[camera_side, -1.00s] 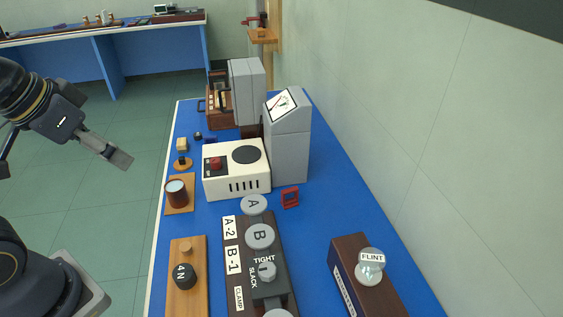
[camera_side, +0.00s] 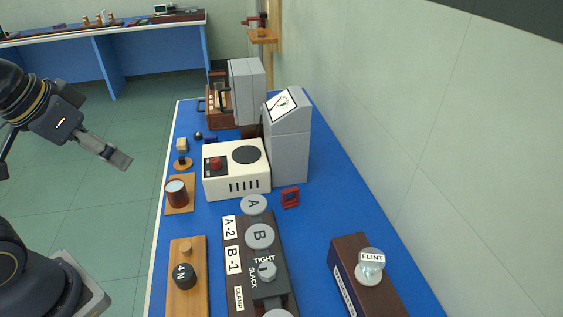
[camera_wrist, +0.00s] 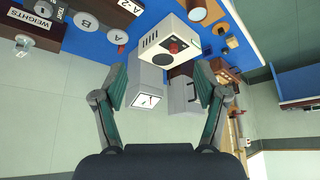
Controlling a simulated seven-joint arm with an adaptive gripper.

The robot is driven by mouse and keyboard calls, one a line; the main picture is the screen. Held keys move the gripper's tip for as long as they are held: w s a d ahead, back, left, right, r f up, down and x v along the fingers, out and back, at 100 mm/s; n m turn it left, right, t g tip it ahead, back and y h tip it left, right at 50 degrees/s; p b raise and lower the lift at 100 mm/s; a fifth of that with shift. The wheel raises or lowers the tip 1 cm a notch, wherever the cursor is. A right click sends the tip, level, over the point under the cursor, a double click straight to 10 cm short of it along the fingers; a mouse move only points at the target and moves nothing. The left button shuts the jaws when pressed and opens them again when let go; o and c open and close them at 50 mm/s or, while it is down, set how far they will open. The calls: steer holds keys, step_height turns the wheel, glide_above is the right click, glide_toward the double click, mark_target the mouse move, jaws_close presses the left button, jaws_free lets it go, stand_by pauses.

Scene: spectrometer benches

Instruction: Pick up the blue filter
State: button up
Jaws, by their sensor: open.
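A small dark blue piece (camera_side: 210,139), which looks like the blue filter, sits on the blue bench behind the white box. It is tiny and partly hidden by that box, so I cannot make out its shape. My gripper (camera_side: 122,160) hangs in the air left of the bench, apart from everything. In the wrist view my gripper (camera_wrist: 161,76) has its two fingers wide apart with nothing between them.
The white box (camera_side: 236,184) and grey meter housing (camera_side: 290,155) stand close to the blue piece. A dark ball (camera_side: 197,135), a small wooden stand (camera_side: 182,163) and a cup (camera_side: 176,192) are near the bench's left edge. A red frame (camera_side: 290,197) stands in front of the meter.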

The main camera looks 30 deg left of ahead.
steer(key=shift+o, duration=0.5)
steer(key=n+g+y, duration=0.2)
steer(key=n+y, duration=0.1)
steer(key=n, duration=0.3)
glide_above(210, 137)
steer(key=s+d, duration=0.4)
steer(key=s, duration=0.1)
step_height(210, 137, down, 15)
steer(key=shift+n, duration=0.8)
steer(key=x, duration=1.4)
steer(key=shift+w+a, duration=0.25)
steer(key=shift+w, duration=0.2)
steer(key=shift+c, duration=0.3)
steer(key=c, duration=1.1)
